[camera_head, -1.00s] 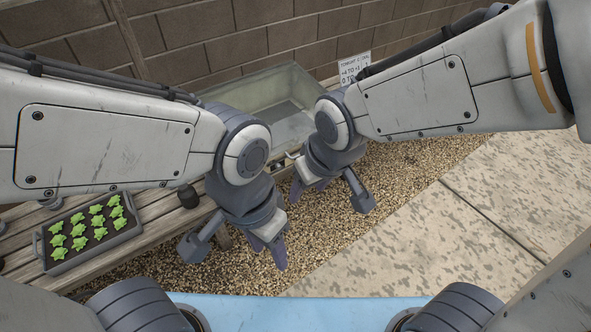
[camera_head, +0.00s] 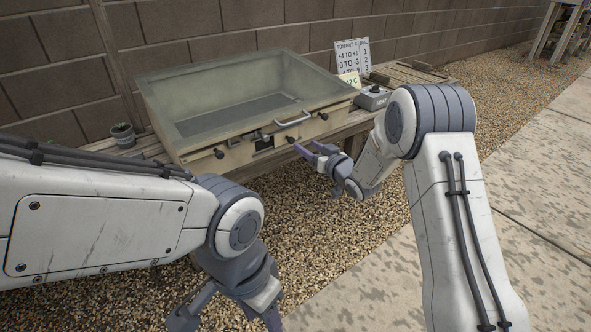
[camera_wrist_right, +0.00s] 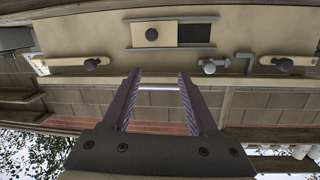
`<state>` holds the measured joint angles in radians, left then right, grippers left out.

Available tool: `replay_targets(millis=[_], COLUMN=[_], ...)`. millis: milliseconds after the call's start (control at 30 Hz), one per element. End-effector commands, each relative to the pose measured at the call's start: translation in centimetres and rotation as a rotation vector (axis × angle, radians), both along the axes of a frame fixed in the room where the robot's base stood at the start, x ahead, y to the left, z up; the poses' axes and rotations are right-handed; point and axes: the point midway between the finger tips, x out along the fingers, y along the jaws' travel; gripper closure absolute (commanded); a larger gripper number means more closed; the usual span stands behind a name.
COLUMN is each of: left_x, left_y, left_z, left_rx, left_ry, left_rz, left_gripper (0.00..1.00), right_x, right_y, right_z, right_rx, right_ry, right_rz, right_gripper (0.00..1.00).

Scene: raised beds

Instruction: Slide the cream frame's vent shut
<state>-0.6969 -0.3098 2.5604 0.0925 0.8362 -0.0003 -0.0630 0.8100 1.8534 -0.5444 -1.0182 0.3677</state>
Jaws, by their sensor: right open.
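The cream frame (camera_head: 300,128) is a glass-topped box on a wooden bench. On its front, in the right wrist view, the vent's cream slide plate with a dark knob (camera_wrist_right: 152,34) sits in a rail. Beside it is a dark uncovered opening (camera_wrist_right: 194,33), so the vent stands open. The opening also shows small in the head view (camera_head: 263,146). My right gripper (camera_head: 314,152) is open and empty, in front of the frame and apart from it. Its two fingers (camera_wrist_right: 160,76) point at the front panel. My left gripper (camera_head: 262,305) hangs low at the bottom edge, its fingers partly cut off.
Dark knobs sit at the front's left (camera_head: 219,153) and right (camera_head: 322,115), with a lid handle (camera_head: 293,118) between. A grey control box (camera_head: 372,97) and a sign (camera_head: 352,56) stand right of the frame. A potted plant (camera_head: 122,134) is left. Gravel (camera_head: 330,225) lies in front.

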Motion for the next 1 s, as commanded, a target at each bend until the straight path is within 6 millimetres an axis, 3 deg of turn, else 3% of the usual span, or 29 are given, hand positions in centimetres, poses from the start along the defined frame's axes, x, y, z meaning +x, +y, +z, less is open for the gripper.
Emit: replay_targets(millis=[33, 200, 367, 800, 1000], left_x=[0.0, 0.0, 0.0, 0.0, 0.0], left_y=[0.0, 0.0, 0.0, 0.0, 0.0], left_z=[-2.6, -4.4, -5.0, -8.5, -9.1], left_rx=[-0.001, -0.001, -0.001, -0.001, -0.001], left_ry=[-0.001, -0.001, -0.001, -0.001, -0.001], left_rz=[0.000, 0.000, 0.000, 0.000, 0.000], left_gripper=[0.50, 0.50, 0.50, 0.50, 0.50], right_x=[0.4, 0.8, 1.5, 7.8, 9.4], right_y=[-0.7, -1.6, -1.4, 2.7, 3.6], right_z=[-3.0, -5.0, -5.2, -5.4, -5.1], right_rx=[0.026, 0.084, 0.099, 0.097, 0.098], right_ry=[-0.023, -0.082, -0.098, -0.098, -0.096], right_rz=[0.005, 0.030, 0.038, 0.037, 0.037], right_gripper=[0.41, 0.41, 0.41, 0.41, 0.41])
